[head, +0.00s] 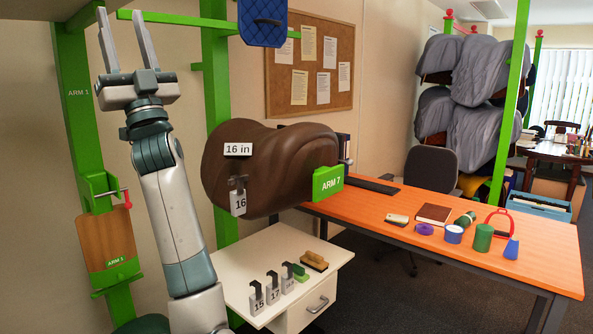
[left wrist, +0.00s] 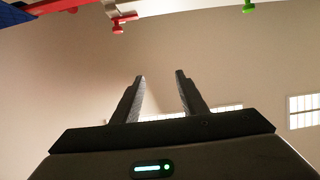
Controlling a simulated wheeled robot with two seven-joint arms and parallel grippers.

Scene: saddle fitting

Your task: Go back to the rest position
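My left gripper (head: 122,40) is raised at the left of the head view, pointing up, with its two fingers spread apart and nothing between them. The left wrist view also shows its fingers (left wrist: 160,85) apart and empty against the bare wall. My right gripper is not in view. The brown saddle form (head: 270,165) labelled 16 in stands right of my left arm, with a tag 16 (head: 238,203) hanging on its front. A green ARM 7 plate (head: 328,182) is at its right end.
A white cabinet (head: 318,264) bears tagged gauges (head: 273,283) and a brush (head: 314,260). An orange desk (head: 400,232) holds tape rolls and small items. Green posts (head: 75,110) stand close by my left arm. A blue quilted pad (head: 262,22) hangs above.

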